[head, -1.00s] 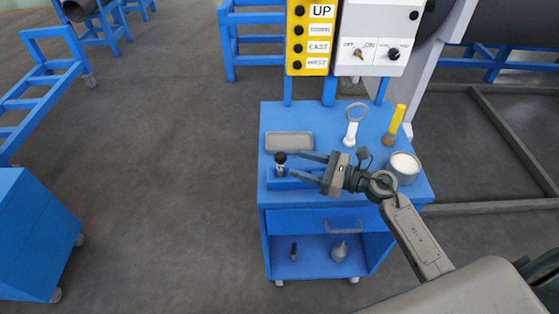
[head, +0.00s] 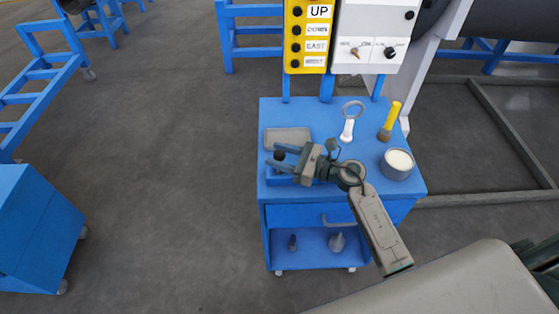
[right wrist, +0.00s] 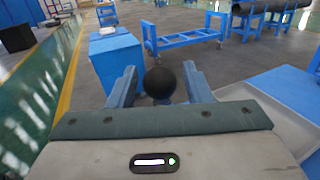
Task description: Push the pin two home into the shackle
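A black ball knob (head: 279,155), which I take for the top of pin two, stands over a blue block (head: 282,180) at the left front of the blue trolley top. My right gripper (head: 281,167) is open, with its fingers reaching left beside the knob. In the right wrist view, the black knob (right wrist: 160,82) is between the two spread fingers (right wrist: 159,92), with a narrow gap on each side. The pin's shank is hidden by the gripper. I cannot make out a shackle. My left gripper is not in view.
On the trolley are a grey tray (head: 288,138), a ring-ended white piece (head: 348,130), a yellow-handled tool (head: 390,118) and a round tin (head: 397,165). A control panel (head: 307,40) rises behind. Open floor lies to the left.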

